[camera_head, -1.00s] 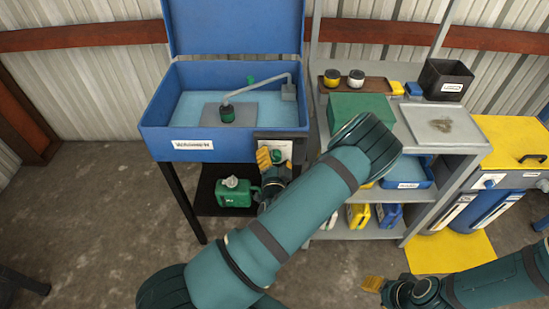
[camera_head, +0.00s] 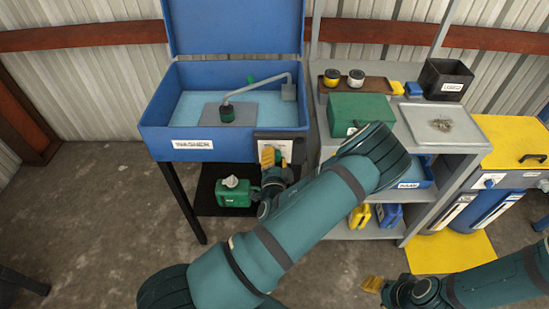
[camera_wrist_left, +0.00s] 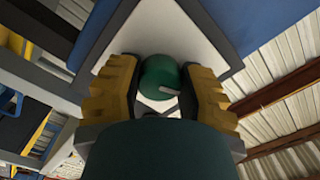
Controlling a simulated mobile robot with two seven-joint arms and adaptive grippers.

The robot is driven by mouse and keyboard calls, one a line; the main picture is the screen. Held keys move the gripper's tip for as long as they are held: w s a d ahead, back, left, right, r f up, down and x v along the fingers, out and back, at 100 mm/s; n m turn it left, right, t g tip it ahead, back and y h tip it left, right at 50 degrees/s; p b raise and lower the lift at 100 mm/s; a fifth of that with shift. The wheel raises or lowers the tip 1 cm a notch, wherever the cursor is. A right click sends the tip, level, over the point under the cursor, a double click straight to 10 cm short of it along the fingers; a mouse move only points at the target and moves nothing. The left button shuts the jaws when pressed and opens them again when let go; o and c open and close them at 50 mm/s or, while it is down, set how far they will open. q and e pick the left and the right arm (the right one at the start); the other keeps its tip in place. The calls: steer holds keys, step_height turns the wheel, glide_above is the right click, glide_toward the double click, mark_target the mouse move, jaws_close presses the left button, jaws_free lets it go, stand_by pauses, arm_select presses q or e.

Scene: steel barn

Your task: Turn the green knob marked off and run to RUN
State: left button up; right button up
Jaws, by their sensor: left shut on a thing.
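The green knob (camera_wrist_left: 160,78) is round with a pale pointer line, on a white panel (camera_wrist_left: 165,35) with a dark border. In the left wrist view it sits between the two yellow finger pads of my left gripper (camera_wrist_left: 158,90), which is shut on it. The pointer slants to the lower left from the right side of the knob. In the head view my left gripper (camera_head: 272,158) is at the panel (camera_head: 282,140) on the front right of the blue washer (camera_head: 190,120), and hides the knob. My right gripper (camera_head: 372,284) is at the lower right, away from everything; its jaw opening is unclear.
A green can (camera_head: 236,193) stands on the dark lower shelf under the washer. A grey shelf unit (camera_head: 440,135) with a green box (camera_head: 350,110) and a dark bin (camera_head: 445,80) stands close on the right.

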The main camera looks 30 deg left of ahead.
arm_select(q)
steer(key=m, duration=0.5)
steer(key=shift+m, duration=0.4)
steer(key=m+b, duration=0.1)
steer(key=m, duration=0.4)
steer(key=shift+r+m, duration=0.15)
steer(key=shift+m, duration=0.15)
steer(key=o, duration=1.2)
steer(key=shift+a, duration=0.1)
steer(key=v, duration=1.2)
